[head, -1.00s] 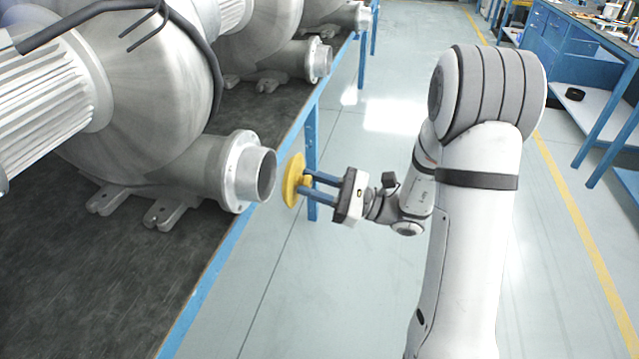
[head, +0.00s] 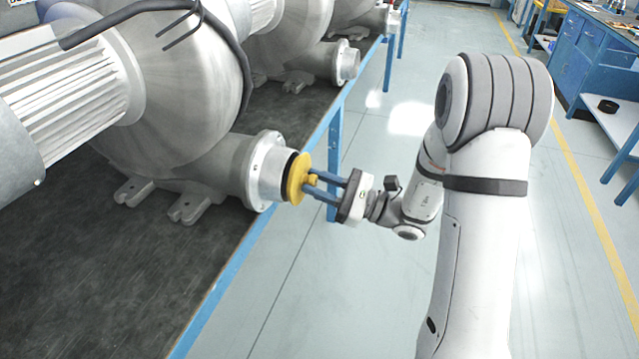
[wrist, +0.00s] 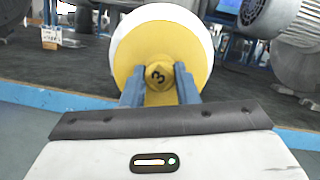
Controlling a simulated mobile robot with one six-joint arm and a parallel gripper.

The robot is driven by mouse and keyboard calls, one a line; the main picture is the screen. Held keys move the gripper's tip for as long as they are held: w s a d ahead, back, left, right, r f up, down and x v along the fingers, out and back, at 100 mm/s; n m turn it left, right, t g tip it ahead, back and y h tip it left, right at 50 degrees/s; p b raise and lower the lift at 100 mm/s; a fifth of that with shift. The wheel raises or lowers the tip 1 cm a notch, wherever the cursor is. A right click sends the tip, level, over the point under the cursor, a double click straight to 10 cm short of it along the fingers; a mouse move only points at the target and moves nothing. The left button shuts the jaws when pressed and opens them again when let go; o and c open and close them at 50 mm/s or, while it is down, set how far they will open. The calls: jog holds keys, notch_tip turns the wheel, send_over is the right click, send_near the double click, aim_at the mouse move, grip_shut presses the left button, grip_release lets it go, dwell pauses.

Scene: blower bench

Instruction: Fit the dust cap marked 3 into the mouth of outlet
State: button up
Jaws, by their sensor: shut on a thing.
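The yellow dust cap (head: 297,180) is a round disc with a knob, and the knob carries a black 3 in the wrist view (wrist: 160,74). My gripper (head: 313,183) is shut on the knob, one blue finger on each side; the fingers also show in the wrist view (wrist: 159,88). The cap stands upright, facing the mouth of the nearest blower's outlet (head: 270,172). It is at or almost at the rim, with a dark band between them. The cap hides the mouth, so I cannot tell whether it is seated. In the wrist view the pale outlet shows around the cap's upper edge.
The blower (head: 180,90) stands on a dark-topped bench (head: 120,270) with a blue edge. More blowers with open outlets (head: 345,64) stand farther along it. The floor (head: 370,290) right of the bench is clear. A blue workbench (head: 590,60) is at the far right.

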jog(key=shift+w+a, duration=0.3)
jog(key=shift+a, duration=0.6)
dwell(0.9)
jog(key=o, duration=1)
jog(key=shift+o, duration=0.2)
jog(key=v, duration=0.8)
jog(key=shift+p, duration=0.35)
jog(key=s+a+r+n+g+h+p, duration=0.2)
jog(key=s+r+n+g+h+p, duration=0.3)
jog(key=s, duration=0.3)
jog(key=s+a+r+n+g+h+p, duration=0.1)
jog(key=s+r+n+g+h+p, duration=0.35)
jog(key=s+n, duration=0.2)
jog(key=s+d+r+n+t+h+p, duration=0.3)
jog(key=d+r+n+t+h+p, duration=0.3)
jog(key=d+r+h, duration=0.4)
jog(key=shift+d+r+h+p, duration=0.25)
jog(key=shift+d+h+p, duration=0.1)
jog(key=shift+d+p, duration=0.45)
